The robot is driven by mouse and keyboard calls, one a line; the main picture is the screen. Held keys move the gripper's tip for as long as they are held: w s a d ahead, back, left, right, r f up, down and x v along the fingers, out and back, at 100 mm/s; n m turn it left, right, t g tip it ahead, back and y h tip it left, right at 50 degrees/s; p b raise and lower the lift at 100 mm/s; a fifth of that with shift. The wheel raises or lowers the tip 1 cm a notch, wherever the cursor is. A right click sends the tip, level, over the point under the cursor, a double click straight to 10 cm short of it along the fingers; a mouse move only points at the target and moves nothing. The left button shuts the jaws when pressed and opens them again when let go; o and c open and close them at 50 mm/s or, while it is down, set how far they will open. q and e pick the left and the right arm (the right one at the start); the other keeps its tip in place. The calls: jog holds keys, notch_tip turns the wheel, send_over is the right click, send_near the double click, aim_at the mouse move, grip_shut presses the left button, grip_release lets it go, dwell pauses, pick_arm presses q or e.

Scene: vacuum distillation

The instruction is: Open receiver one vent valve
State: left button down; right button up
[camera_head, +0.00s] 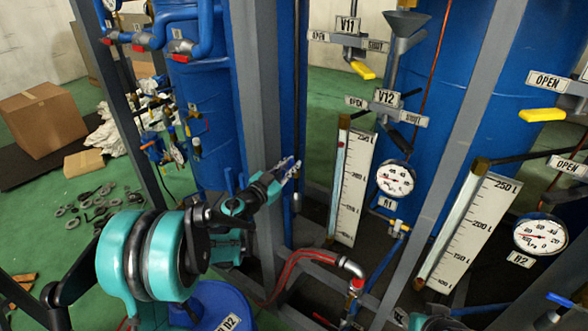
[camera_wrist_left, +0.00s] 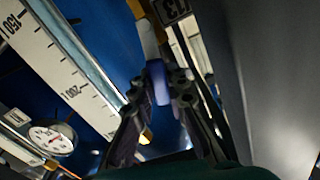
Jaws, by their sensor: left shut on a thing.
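My left gripper (camera_head: 292,168) is beside a grey upright post, left of the scale marked 250 L. In the left wrist view its fingers (camera_wrist_left: 160,86) are shut on a small blue-violet handle (camera_wrist_left: 158,82). A partly cut-off label (camera_wrist_left: 172,8) is just above this handle; I cannot read it fully. In the head view the handle is too small to make out at the fingertips. The gauge labelled R1 (camera_head: 395,178) hangs right of the gripper.
Valves V11 (camera_head: 348,25) and V12 (camera_head: 387,97) carry OPEN and SHUT plates. V11 has a yellow handle (camera_head: 362,70). Two level scales (camera_head: 354,185) (camera_head: 475,232), a gauge labelled R2 (camera_head: 540,235) and grey posts (camera_head: 262,110) crowd the space. Boxes (camera_head: 40,118) stand at left.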

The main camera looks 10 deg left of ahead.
pick_arm(q)
jog(key=shift+w+a+n, duration=0.2)
jog(key=shift+a+n, duration=0.25)
jog(key=shift+n, duration=0.55)
jog(key=c, duration=1.5)
grip_release()
jog(key=shift+a, duration=0.1)
jog(key=v, duration=1.2)
